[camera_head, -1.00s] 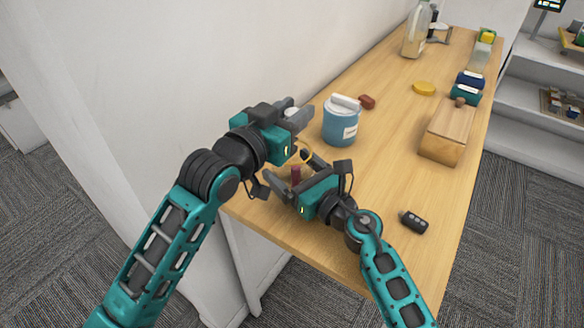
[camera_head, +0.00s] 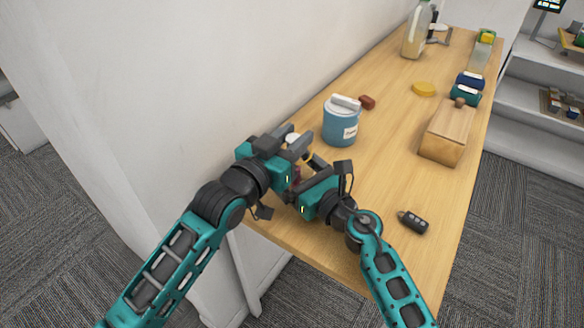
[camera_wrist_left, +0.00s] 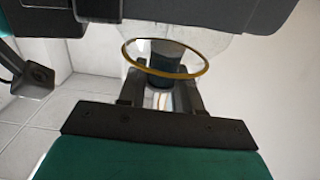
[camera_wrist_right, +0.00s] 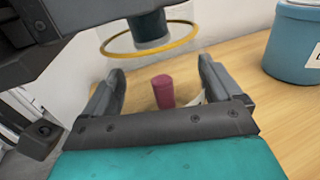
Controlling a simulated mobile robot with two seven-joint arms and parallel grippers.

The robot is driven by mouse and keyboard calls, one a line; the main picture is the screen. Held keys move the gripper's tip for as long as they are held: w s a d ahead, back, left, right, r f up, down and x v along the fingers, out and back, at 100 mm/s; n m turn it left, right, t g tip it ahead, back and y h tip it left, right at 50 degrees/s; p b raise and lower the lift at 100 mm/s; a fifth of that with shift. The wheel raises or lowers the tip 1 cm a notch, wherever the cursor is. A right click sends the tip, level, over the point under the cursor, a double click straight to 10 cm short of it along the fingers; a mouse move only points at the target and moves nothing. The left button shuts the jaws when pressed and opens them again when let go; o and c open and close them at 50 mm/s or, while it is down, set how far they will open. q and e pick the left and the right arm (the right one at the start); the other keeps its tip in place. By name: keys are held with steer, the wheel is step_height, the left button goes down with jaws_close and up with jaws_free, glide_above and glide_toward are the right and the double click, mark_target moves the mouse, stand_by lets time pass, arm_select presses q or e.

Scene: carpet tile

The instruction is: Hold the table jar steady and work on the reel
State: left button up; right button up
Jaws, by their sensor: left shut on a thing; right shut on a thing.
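The jar looks like a clear vessel with a gold rim (camera_wrist_right: 148,56); its walls are hard to make out. The rim also shows in the left wrist view (camera_wrist_left: 165,75). My right gripper (camera_wrist_right: 160,85) has its fingers wide apart, shut on the jar's sides. A dark red cylinder (camera_wrist_right: 163,91) stands between those fingers, seemingly seen through the jar. A dark teal cylinder, seemingly the reel (camera_wrist_right: 148,28), passes through the rim from above. My left gripper (camera_head: 298,146) is shut on it, its fingers close together above the jar. In the head view the arms hide most of the jar.
A wooden box (camera_head: 447,135) and a dark key fob (camera_head: 413,222) lie on the right. The middle of the table (camera_head: 385,160) is clear.

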arm_select(q)
step_height(320, 180, down, 2)
steer(key=shift+s+f+g, duration=0.15)
steer(key=shift+f+g, duration=0.1)
steer(key=shift+g, duration=0.05)
arm_select(e)
steer(key=shift+r, duration=0.1)
steer(key=shift+a, duration=0.1)
arm_select(q)
steer(key=o, duration=0.8)
steer(key=shift+o, duration=1.3)
steer(key=shift+s+a, duration=0.15)
steer(key=shift+s, duration=0.15)
arm_select(e)
steer(key=shift+o, duration=0.2)
steer(key=shift+w+d, duration=0.1)
steer(key=shift+d, duration=0.1)
steer(key=shift+a, duration=0.1)
arm_select(q)
steer(key=r+v, duration=0.2)
steer(key=v, duration=0.9)
steer(key=shift+s, duration=0.1)
steer(key=shift+t, duration=0.4)
arm_select(e)
steer(key=o, duration=0.8)
